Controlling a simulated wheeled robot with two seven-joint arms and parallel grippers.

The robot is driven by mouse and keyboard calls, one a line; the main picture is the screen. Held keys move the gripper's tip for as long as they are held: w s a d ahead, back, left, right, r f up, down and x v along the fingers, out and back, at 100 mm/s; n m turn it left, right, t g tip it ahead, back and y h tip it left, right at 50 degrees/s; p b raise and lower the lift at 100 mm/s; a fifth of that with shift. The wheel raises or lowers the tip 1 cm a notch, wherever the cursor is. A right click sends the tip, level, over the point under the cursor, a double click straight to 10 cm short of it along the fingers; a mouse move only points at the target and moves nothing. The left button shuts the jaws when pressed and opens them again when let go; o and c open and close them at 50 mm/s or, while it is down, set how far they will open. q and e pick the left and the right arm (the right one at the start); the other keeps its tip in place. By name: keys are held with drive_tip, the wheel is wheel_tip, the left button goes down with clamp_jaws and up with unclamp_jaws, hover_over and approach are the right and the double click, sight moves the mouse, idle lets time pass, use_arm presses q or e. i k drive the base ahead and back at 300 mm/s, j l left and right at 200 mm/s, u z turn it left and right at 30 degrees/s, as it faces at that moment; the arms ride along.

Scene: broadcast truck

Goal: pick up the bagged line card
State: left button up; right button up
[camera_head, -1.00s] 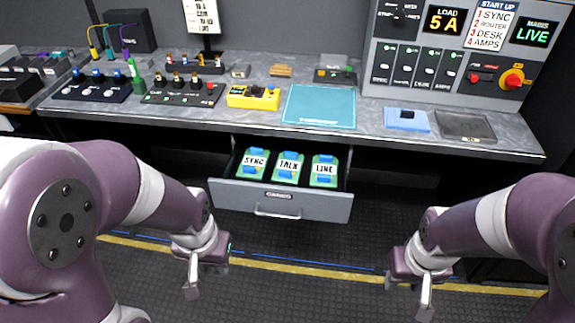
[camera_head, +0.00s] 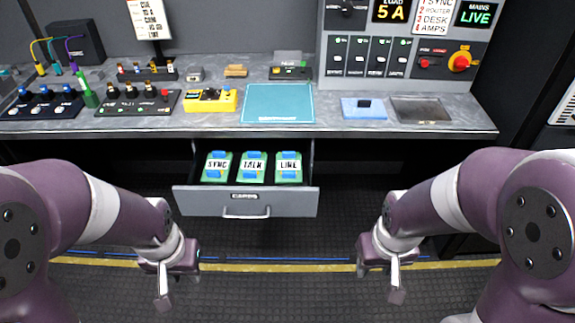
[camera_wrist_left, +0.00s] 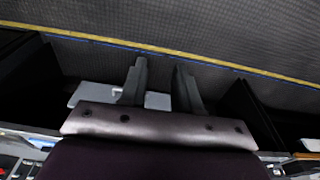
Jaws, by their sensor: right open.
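The line card (camera_head: 289,176), green with blue patches and a white LINE label, lies at the right of the open drawer (camera_head: 246,204). The talk card (camera_head: 252,176) and the sync card (camera_head: 217,176) lie to its left in the same drawer. Whether the line card is in a bag is too small to tell. My left gripper (camera_head: 163,297) hangs empty in front of and below the drawer, to its left. In the left wrist view its two fingers (camera_wrist_left: 162,84) stand apart. My right gripper (camera_head: 396,291) is open, empty, low and to the right of the drawer.
The worktop (camera_head: 330,118) above the drawer carries a yellow device (camera_head: 211,103), a teal mat (camera_head: 278,103), a blue pad (camera_head: 363,109) and a dark tray (camera_head: 419,110). A control panel (camera_head: 396,58) stands at the back right. The space between my grippers is clear.

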sight(289, 166)
drive_tip(key=i+l, duration=0.65)
drive_tip(key=i, duration=0.15)
drive_tip(key=i+l, duration=0.65)
drive_tip(key=i+u, duration=0.05)
drive_tip(key=i, duration=0.1)
